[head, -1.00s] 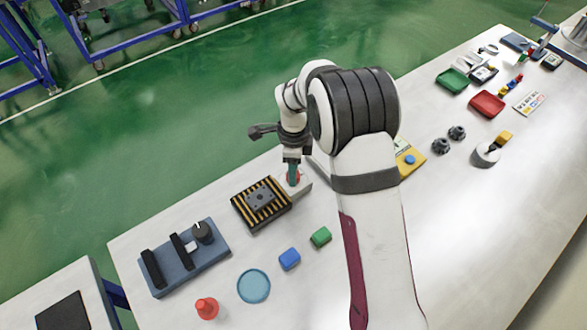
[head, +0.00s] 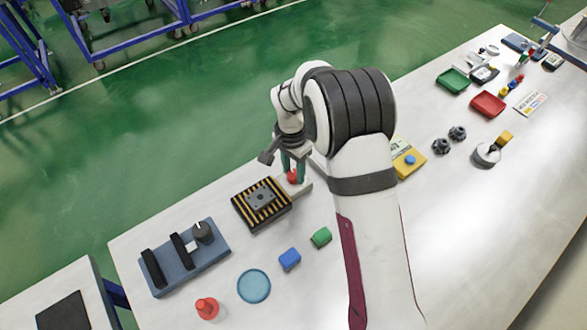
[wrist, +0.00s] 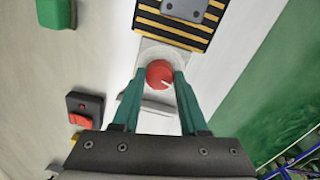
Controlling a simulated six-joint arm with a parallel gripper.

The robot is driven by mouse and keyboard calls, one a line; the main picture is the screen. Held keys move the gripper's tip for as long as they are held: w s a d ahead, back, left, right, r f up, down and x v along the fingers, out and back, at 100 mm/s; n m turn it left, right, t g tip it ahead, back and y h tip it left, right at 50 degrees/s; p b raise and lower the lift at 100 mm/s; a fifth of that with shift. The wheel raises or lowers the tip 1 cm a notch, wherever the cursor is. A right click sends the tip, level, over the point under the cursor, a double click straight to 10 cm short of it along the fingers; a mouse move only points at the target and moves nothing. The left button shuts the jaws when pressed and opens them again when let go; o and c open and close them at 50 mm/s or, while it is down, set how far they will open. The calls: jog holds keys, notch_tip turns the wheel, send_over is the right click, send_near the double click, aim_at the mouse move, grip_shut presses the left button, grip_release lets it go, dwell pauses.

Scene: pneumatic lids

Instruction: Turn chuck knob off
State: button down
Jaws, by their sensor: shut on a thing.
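The chuck knob is a red round knob (head: 292,178) with a white pointer line, on a pale plate at the right end of the striped block. In the wrist view the red knob (wrist: 159,72) sits between my gripper's two green fingertips, its line towards the lower right. My gripper (head: 291,174) points down over it and is shut on it, one finger on each side. The striped black-and-yellow block (head: 237,204) carries a grey plate (head: 261,198); the block also shows at the top of the wrist view (wrist: 180,36).
A blue-grey fixture (head: 210,257) with a dark knob (head: 203,232) stands at the left. A green block (head: 321,237), a blue block (head: 289,259) and a light-blue disc (head: 254,286) lie in front. A black box with a red rocker (wrist: 84,110) is near the gripper in the wrist view.

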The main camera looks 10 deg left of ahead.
aim_at(291, 173)
jog(key=shift+n, duration=1.6)
jog(key=shift+c, duration=2.2)
grip_release()
notch_tip(291, 173, up, 16)
jog(key=shift+a, duration=0.3)
jog(key=shift+f, duration=0.1)
